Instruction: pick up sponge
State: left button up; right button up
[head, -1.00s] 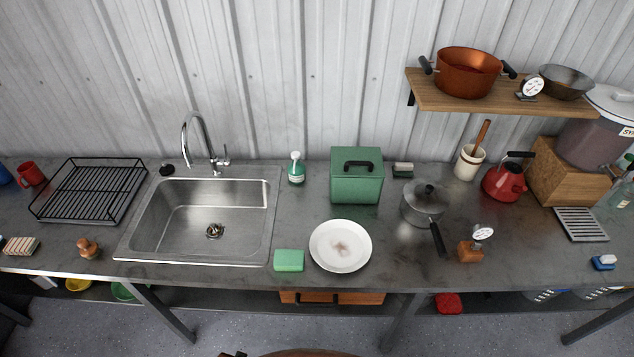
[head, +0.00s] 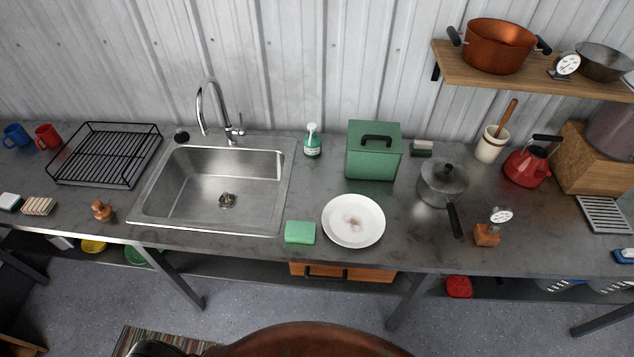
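A green sponge (head: 300,232) lies flat near the front edge of the metal counter, between the sink and a plate. A white and blue block (head: 624,256) lies at the far right edge, and a white one with blue (head: 10,202) at the far left; I cannot tell whether these are sponges or brushes. Neither of my grippers shows in the head view.
A stained white plate (head: 353,221) lies just right of the green sponge. The steel sink (head: 165,213) is to its left. A grey saucepan (head: 442,186), green box (head: 373,152) and soap bottle (head: 312,142) stand behind. A brown rounded surface (head: 310,342) shows at the bottom.

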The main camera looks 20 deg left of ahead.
aim_at(301, 232)
jog(key=z, duration=2.1)
jog(key=k, duration=2.05)
jog(key=u, duration=0.9)
